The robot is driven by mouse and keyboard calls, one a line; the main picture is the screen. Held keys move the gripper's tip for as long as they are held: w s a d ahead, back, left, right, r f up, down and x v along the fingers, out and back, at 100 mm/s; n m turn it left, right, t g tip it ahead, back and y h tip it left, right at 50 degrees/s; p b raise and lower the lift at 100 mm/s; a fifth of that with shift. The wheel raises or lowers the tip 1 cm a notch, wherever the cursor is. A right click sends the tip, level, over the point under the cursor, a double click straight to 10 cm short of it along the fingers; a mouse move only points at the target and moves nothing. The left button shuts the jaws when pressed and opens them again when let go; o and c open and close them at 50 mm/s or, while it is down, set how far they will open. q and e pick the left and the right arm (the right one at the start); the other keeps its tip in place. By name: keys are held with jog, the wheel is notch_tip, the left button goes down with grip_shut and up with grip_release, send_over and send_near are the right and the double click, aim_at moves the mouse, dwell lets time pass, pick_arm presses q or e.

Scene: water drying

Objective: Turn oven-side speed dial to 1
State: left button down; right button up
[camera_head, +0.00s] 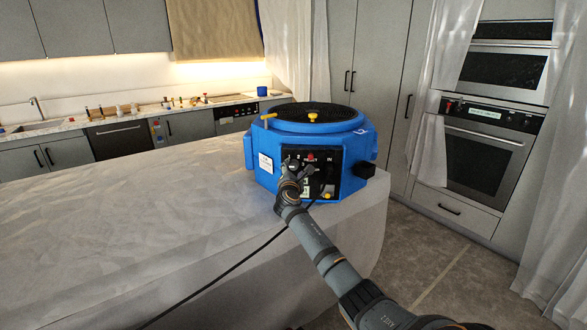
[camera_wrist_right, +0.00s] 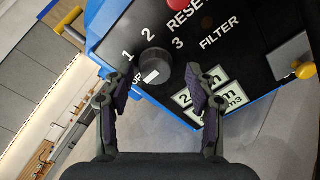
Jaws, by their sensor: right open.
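The blue machine (camera_head: 262,140) stands on the sheet-covered counter, with a black control panel (camera_head: 340,158) on its front. In the right wrist view, the dark round speed dial (camera_wrist_right: 159,62) sits among the labels 1, 2 and 3, with another label partly hidden at its left. A small white mark shows on the dial's lower left side; I cannot tell exactly which label it points to. My right gripper (camera_head: 299,170) is at the panel. In the wrist view its open fingers (camera_wrist_right: 161,84) are either side of the dial's lower part, with gaps visible. My left gripper is out of view.
A red button (camera_wrist_right: 162,3) is above the dial, a label display (camera_wrist_right: 205,93) below right and a yellow knob (camera_wrist_right: 304,69) at the right. A black cable (camera_head: 215,278) runs over the sheet-covered counter (camera_head: 100,215). The oven (camera_head: 484,150) is at the right.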

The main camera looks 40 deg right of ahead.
jog(key=shift+w+d+r, duration=0.2)
jog(key=shift+r, duration=0.15)
jog(key=shift+w, duration=0.15)
jog(key=shift+d, duration=0.1)
jog(key=shift+c, duration=0.6)
jog(key=c, duration=1)
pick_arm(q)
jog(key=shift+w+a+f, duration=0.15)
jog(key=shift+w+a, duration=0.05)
